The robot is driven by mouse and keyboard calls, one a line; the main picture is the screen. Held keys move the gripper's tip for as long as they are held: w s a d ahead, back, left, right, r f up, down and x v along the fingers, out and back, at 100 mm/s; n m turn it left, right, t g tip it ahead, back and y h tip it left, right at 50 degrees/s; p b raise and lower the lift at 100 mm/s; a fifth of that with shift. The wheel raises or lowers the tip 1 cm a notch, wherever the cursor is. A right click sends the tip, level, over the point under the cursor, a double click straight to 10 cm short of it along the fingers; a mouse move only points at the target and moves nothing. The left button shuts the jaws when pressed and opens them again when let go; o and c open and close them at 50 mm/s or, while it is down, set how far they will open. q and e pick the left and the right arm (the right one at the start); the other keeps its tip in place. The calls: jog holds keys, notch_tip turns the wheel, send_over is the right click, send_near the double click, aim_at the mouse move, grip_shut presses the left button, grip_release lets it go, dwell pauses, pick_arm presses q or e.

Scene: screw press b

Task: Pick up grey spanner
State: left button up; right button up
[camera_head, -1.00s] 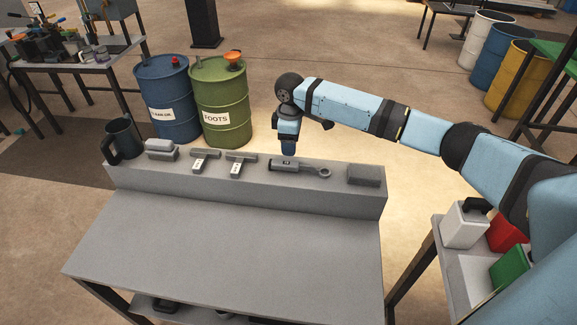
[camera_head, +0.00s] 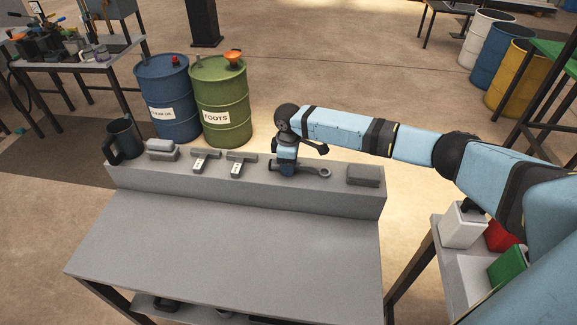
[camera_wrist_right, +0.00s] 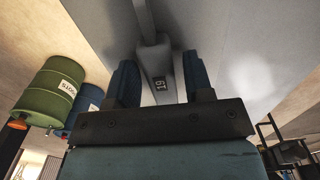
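The grey spanner (camera_head: 318,172) lies on the raised ledge at the back of the bench. Its ring end shows to the right of my right gripper (camera_head: 286,172), which covers its other part in the head view. In the right wrist view, the spanner (camera_wrist_right: 153,58) with a "19" label runs between the two blue fingers of my right gripper (camera_wrist_right: 160,85). The fingers are apart, with a gap on each side of the spanner. My left gripper is not in view.
On the same ledge (camera_head: 340,205) stand a dark mug (camera_head: 124,138), grey blocks (camera_head: 161,150), two labelled T-shaped tools (camera_head: 205,160) (camera_head: 240,163) and a dark grey block (camera_head: 363,175). Blue (camera_head: 167,98) and green (camera_head: 221,103) drums stand behind. The lower bench top (camera_head: 225,245) is clear.

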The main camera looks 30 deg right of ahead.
jog(key=c, duration=0.7)
grip_shut()
jog(key=shift+r, duration=0.1)
